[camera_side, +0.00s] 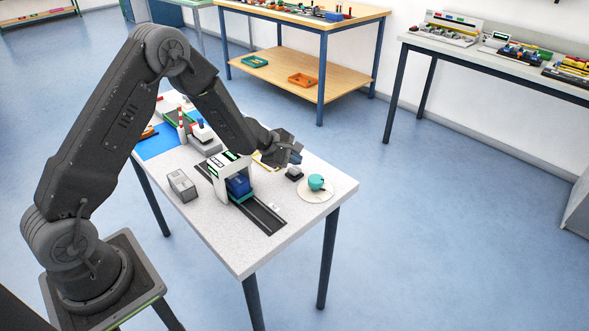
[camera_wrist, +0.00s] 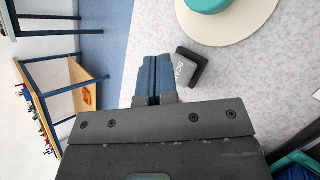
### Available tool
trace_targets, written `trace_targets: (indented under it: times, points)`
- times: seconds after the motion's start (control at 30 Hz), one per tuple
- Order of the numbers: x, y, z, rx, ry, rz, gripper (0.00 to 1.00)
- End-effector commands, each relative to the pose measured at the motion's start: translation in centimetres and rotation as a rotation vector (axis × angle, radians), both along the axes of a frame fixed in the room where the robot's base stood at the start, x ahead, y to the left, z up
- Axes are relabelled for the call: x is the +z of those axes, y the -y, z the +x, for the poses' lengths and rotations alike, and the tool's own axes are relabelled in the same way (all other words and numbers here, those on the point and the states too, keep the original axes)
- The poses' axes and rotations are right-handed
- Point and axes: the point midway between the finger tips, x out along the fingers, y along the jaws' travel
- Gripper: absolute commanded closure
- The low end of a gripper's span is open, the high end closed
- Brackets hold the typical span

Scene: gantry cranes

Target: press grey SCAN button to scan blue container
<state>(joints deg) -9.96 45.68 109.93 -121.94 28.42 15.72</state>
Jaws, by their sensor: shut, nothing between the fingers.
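The SCAN button (camera_side: 294,173) is a small dark block on the table, left of the teal cup in the side view. In the wrist view the button (camera_wrist: 186,67) shows a grey top with partly readable lettering, just right of my fingertips. My gripper (camera_side: 296,158) is shut and empty, with blue fingers, above and close to the button. In the wrist view my gripper (camera_wrist: 152,77) points toward the table beside the button; contact cannot be told. The blue container (camera_side: 238,186) sits on a teal carrier under the white gantry (camera_side: 222,170), on the dark track.
A teal cup (camera_side: 316,182) stands on a round cream saucer (camera_side: 325,193) right of the button. A grey box (camera_side: 182,184) lies left of the track (camera_side: 263,216). Other models crowd the table's far left end. The table's near right corner is clear.

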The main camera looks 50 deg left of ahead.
Motion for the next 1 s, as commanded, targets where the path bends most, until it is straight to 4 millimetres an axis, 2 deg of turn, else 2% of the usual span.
trace_targets:
  times: [0.6, 1.0]
  points:
    - [4.8, 0.0, 0.0, 0.000, 0.001, 0.001, 1.00]
    - [5.0, 0.0, 0.0, 0.000, 0.000, 0.000, 1.00]
